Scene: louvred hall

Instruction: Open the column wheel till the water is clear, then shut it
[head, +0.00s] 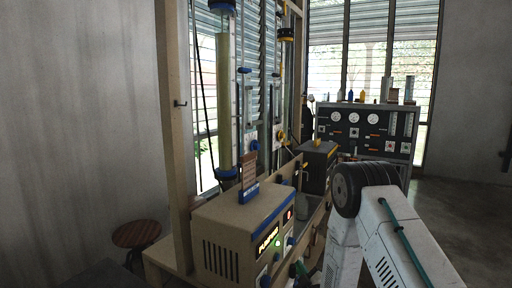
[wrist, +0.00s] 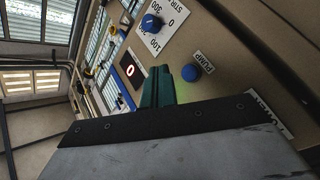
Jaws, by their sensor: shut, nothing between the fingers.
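A tall clear column (head: 223,100) with blue end fittings stands on the frame in the head view; its contents look cloudy yellow-green. I cannot pick out its wheel for certain. A beige control box (head: 225,235) sits below it with a lit display and blue knobs on its front. My gripper (wrist: 157,86) shows as teal fingers, shut and empty, close to the box's panel in the wrist view. Beside it are a round blue button (wrist: 191,70) labelled PUMP and a blue dial knob (wrist: 151,23) on a numbered scale. I cannot tell whether the fingers touch the panel.
A second column (head: 277,95) stands behind the first. A dark box (head: 318,165) and a black gauge panel (head: 365,133) are further back. A wooden stool (head: 136,235) is at the lower left. Open floor lies at the right.

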